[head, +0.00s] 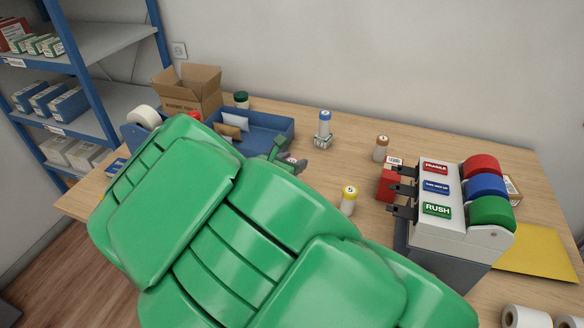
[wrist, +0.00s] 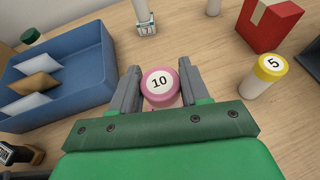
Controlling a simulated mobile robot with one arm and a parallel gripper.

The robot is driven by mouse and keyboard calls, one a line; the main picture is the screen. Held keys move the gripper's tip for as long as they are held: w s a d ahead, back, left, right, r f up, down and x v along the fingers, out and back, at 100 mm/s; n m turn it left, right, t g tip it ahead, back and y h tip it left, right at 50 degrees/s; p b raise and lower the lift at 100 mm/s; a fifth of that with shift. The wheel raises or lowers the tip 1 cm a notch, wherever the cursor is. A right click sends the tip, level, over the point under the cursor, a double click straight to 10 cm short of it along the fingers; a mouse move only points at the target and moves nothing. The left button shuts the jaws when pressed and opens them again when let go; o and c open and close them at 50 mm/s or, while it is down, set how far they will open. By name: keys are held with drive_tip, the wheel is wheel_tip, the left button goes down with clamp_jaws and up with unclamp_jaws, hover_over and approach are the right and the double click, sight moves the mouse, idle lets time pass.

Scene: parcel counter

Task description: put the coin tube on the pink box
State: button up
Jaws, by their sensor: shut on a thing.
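My gripper (wrist: 160,88) is shut on a coin tube with a pink cap marked 10 (wrist: 159,82), seen from above between the two grey fingers in the wrist view. In the head view my gripper (head: 287,160) shows past my green arm, which hides most of the held tube. Whether the tube touches the table cannot be told. I see no box that is clearly pink. A red box with a pale strip (wrist: 270,25) stands at the upper right of the wrist view; it also shows beside the tape dispenser in the head view (head: 387,186).
A blue tray with envelopes (wrist: 72,58) lies left of my gripper. The tape dispenser (head: 450,200) stands right.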

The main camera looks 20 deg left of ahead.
drive_tip(key=shift+f, duration=0.85)
drive_tip(key=shift+f, duration=0.1)
drive_tip(key=o, duration=1.2)
drive_tip(key=shift+o, duration=0.2)
drive_tip(key=shift+s, duration=0.15)
drive_tip(key=v, duration=1.1)
drive_tip(key=shift+s, duration=0.4)
